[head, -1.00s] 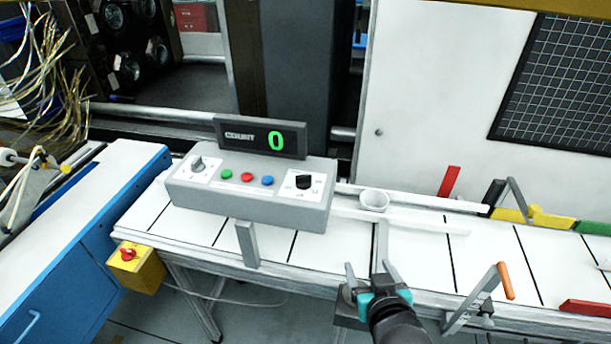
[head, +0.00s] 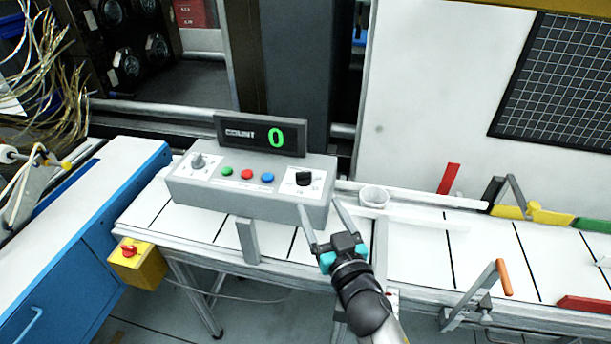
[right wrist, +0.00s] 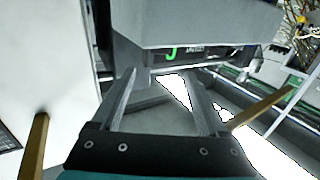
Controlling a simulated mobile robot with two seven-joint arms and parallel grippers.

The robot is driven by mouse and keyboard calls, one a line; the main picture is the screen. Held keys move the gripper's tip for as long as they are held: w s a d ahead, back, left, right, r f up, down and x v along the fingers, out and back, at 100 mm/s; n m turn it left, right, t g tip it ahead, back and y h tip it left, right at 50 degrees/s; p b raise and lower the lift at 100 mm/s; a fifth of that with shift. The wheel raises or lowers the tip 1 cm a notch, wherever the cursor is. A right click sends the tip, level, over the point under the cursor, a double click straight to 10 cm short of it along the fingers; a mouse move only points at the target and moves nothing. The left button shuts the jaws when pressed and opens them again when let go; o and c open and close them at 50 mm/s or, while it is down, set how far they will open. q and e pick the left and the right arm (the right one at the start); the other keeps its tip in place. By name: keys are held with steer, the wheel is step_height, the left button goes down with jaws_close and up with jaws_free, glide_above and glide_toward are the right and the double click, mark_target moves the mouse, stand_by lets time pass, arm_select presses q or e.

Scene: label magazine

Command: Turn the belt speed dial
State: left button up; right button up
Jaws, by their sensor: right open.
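A grey control box (head: 250,205) stands on the belt table. On its sloped top are a grey knob (head: 197,161) at the left and a black dial (head: 304,178) at the right, each on a white plate. The plate lettering is too small to read, so I cannot tell which is the belt speed dial. My right gripper (head: 318,204) is open and empty, its fingertips just below the black dial at the box's front right corner. In the right wrist view, the open fingers (right wrist: 160,76) point toward the box (right wrist: 190,25). My left gripper is out of view.
Green (head: 228,171), red (head: 247,174) and blue (head: 267,177) buttons sit between the knobs. A display (head: 262,136) reading 0 stands behind. A white cup (head: 373,196) is right of the box. A yellow switch box (head: 138,262) hangs at the left.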

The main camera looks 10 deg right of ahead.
mark_target(304, 175)
steer(key=w, duration=0.3)
steer(key=w+a, duration=0.1)
steer(key=w, duration=0.6)
steer(key=shift+w+a+b, duration=0.15)
steer(key=shift+w+b, duration=0.15)
steer(key=shift+w, duration=0.1)
jaws_close()
